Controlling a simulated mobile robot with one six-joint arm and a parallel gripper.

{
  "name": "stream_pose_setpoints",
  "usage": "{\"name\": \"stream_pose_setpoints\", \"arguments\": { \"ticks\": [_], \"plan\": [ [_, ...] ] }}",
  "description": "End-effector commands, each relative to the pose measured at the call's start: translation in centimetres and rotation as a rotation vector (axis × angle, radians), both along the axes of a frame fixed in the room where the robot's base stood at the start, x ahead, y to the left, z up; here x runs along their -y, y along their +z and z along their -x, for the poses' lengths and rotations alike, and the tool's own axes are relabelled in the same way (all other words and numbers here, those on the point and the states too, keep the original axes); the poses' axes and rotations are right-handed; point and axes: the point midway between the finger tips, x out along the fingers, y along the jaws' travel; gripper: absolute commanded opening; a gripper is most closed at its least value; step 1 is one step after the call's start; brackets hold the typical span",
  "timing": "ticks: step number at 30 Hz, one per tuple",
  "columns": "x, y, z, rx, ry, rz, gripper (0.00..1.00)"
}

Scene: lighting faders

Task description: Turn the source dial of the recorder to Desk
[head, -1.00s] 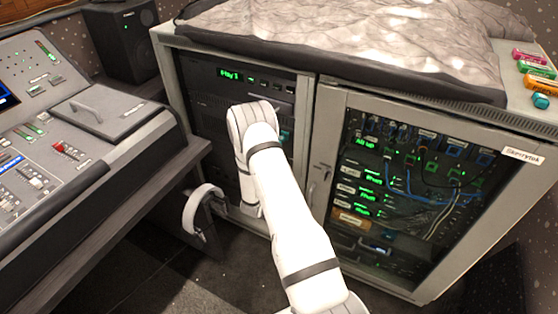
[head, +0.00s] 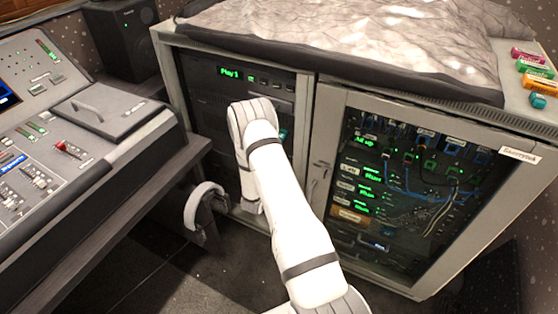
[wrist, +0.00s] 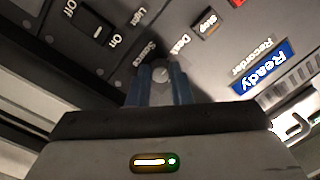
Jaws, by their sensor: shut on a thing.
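In the wrist view, the source dial (wrist: 161,72) is a small round grey knob on the recorder's dark panel (wrist: 195,70). The dial sits between the two blue fingers of my gripper (wrist: 161,80), which are shut on it. The label Source (wrist: 146,54) is at the dial's upper left and the label Desk (wrist: 181,46) at its upper right. The fingers cover part of the dial, and I cannot tell which way it points. In the head view, my white arm (head: 285,205) reaches to the left rack and hides the dial and gripper.
The wrist view also shows a Stop button (wrist: 208,23), a blue Ready sign (wrist: 262,68) and an On/Off light switch (wrist: 97,27). In the head view, the mixing desk (head: 60,140) stands left, headphones (head: 203,205) hang below it, and a glass-doored rack (head: 320,140) is right.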

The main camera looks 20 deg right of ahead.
Motion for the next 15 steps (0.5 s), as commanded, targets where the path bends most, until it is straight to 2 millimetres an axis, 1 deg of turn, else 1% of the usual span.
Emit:
{"name": "stream_pose_setpoints", "arguments": {
  "ticks": [2,3,9,10,15],
  "plan": [
    [-0.29,0.04,-0.21,0.002,0.009,0.000,0.00],
    [-0.29,0.04,-0.21,0.002,0.009,0.000,0.22],
    [-0.14,0.03,-0.11,0.002,0.004,0.000,0.38],
    [-0.12,0.03,-0.10,0.001,0.004,0.000,0.40],
    [-0.06,0.02,-0.05,0.001,0.002,0.000,0.40]
  ]
}}
